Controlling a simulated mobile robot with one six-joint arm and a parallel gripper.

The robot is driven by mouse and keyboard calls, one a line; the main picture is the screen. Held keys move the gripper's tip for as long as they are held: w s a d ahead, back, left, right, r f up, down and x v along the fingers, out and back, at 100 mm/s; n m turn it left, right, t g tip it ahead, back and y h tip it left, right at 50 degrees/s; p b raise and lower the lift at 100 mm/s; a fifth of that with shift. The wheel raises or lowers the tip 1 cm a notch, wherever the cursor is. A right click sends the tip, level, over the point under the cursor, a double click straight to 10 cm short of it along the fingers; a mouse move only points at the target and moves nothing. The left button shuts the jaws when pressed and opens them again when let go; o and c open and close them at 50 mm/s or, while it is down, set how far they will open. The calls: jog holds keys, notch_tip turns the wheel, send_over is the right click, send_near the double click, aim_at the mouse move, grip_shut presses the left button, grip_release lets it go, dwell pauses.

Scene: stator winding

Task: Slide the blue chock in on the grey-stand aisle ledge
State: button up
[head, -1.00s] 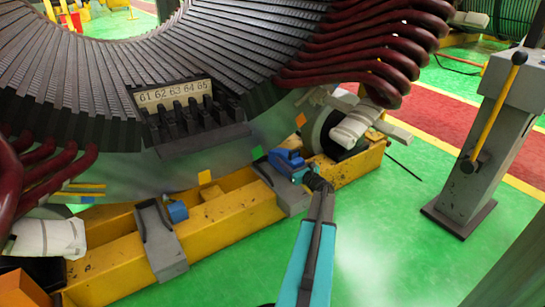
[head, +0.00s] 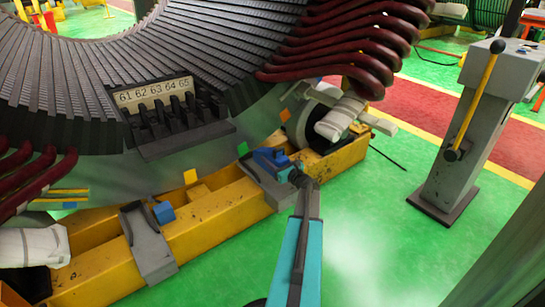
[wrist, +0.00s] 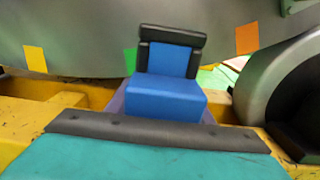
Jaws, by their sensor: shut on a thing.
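The blue chock (head: 268,158) is at the inner end of the right grey ledge (head: 275,194), close under the stator's curved side. My gripper (head: 297,177) is at the chock's near right side, shut on it. In the wrist view the chock (wrist: 165,98) is in the middle, with a dark frame around its raised back. My teal gripper body (wrist: 150,158) with a dark edge fills the bottom there and hides the chock's underside. I cannot tell whether the chock touches the stator.
The grey stand (head: 455,150) with a yellow lever is at the right. A second blue block (head: 164,212) sits by the left grey ledge (head: 150,250). A yellow beam (head: 210,230) carries both ledges. A grey roller (head: 303,122) is just right of the chock. Green floor is clear in front.

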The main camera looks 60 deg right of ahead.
jog(key=shift+f+b, duration=0.3)
jog(key=shift+f, duration=1)
notch_tip(320, 180, down, 3)
jog(key=b, duration=0.3)
jog(key=shift+f, duration=0.15)
jog(key=shift+f+b, duration=0.4)
jog(key=shift+b, duration=0.2)
jog(key=shift+b+x, duration=1)
jog(key=shift+x, duration=3.85)
jog(key=o, duration=1.2)
jog(key=shift+o, duration=0.2)
jog(key=shift+f, duration=0.1)
jog(key=shift+s, duration=0.15)
